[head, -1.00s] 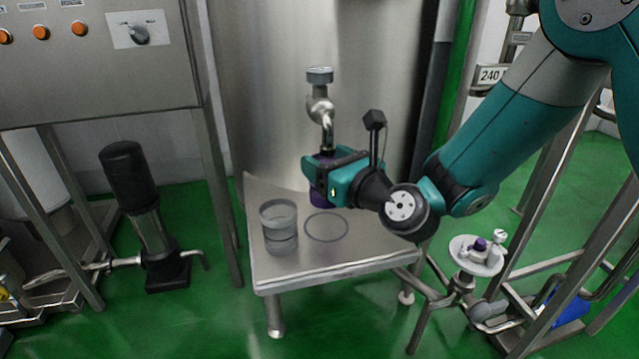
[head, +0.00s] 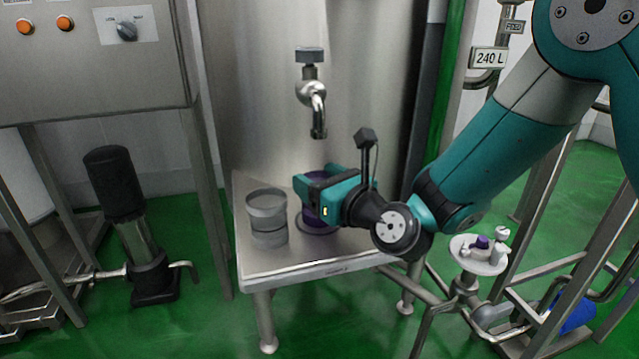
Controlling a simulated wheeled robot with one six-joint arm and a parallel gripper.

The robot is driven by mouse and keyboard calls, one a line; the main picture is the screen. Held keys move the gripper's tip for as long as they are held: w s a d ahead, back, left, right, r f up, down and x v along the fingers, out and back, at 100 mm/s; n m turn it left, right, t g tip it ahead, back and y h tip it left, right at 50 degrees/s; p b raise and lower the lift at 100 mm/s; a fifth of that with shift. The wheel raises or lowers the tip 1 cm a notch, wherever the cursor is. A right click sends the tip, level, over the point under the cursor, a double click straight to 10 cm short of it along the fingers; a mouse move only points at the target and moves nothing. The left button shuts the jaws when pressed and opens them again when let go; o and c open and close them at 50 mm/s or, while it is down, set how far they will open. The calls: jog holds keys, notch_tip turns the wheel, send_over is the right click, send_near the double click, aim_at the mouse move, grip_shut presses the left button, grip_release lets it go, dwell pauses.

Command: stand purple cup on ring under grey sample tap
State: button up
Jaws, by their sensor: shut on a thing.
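The purple cup (head: 314,216) is at the ring, below the grey sample tap (head: 312,95). My gripper (head: 315,194) is shut on the cup and hides much of it. The cup looks upright, with its lower part at the ring (head: 303,229). The ring is a thin dark circle on the steel shelf (head: 285,262), and only part of its edge shows. I cannot tell whether the cup's base touches the shelf. The tap's spout ends above the cup with a clear gap.
Stacked grey cups (head: 267,218) stand on the shelf just left of the ring. A steel tank (head: 260,100) rises behind the shelf. A black and steel pump (head: 130,225) stands on the floor at left. A small round plate (head: 466,252) with fittings is at right.

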jog(key=shift+f, duration=0.2)
jog(key=o, duration=0.9)
jog(key=shift+r, duration=0.35)
jog(key=b+v, duration=0.2)
jog(key=v, duration=0.1)
jog(key=b+v, duration=0.5)
jog(key=v, duration=0.1)
jog(key=shift+s+f+b, duration=0.3)
jog(key=shift+f, duration=0.1)
jog(key=shift+s+d+b, duration=0.1)
jog(key=shift+s+b, duration=0.15)
jog(key=shift+b, duration=0.3)
jog(key=shift+s+d+b, duration=0.35)
jog(key=shift+s+b, duration=0.05)
jog(key=shift+b, duration=0.45)
jog(key=shift+s+d+r+b, duration=0.2)
jog(key=shift+s+d+b, duration=0.05)
jog(key=shift+d+b, duration=0.2)
